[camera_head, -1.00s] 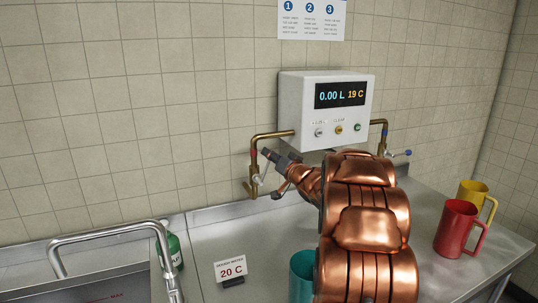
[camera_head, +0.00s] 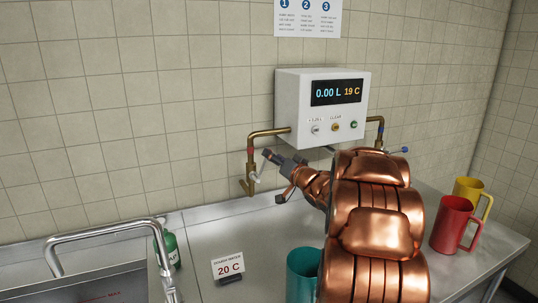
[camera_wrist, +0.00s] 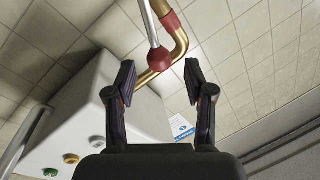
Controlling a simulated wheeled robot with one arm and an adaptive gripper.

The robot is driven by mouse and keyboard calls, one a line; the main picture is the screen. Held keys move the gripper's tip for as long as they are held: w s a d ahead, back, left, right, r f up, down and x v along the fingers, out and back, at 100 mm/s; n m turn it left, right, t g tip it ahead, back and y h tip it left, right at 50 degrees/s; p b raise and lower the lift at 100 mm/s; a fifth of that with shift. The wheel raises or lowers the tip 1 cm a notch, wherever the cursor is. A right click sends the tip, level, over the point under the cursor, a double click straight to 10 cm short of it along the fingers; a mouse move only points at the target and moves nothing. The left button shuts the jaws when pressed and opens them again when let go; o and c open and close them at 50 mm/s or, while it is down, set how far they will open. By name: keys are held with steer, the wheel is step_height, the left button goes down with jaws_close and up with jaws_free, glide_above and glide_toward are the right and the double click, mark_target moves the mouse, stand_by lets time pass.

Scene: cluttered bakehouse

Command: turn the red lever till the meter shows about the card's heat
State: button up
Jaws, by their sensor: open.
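The meter (camera_head: 338,92) on the white wall box reads 0.00 L and 19 C. The card (camera_head: 229,266) on the counter reads 20 C. The red lever (camera_wrist: 159,59) shows in the wrist view as a pale rod ending in a red ball, in front of the brass pipe with a red band. The ball lies between and slightly beyond my fingertips, with gaps on both sides. My gripper (camera_head: 273,176) is open beside the left brass pipe; it also shows in the wrist view (camera_wrist: 159,75). The lever's red ball is hard to make out in the head view.
A teal mug (camera_head: 302,275) stands on the counter, partly behind my arm. Red (camera_head: 452,224) and yellow (camera_head: 472,190) mugs stand at the right. A sink with a curved tap (camera_head: 105,231) and a green bottle (camera_head: 169,248) are at the left. A blue-tipped lever (camera_head: 397,150) is on the right pipe.

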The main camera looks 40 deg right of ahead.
steer(key=s, duration=0.8)
steer(key=shift+a+f, duration=0.25)
steer(key=shift+f, duration=0.1)
stand_by(0.8)
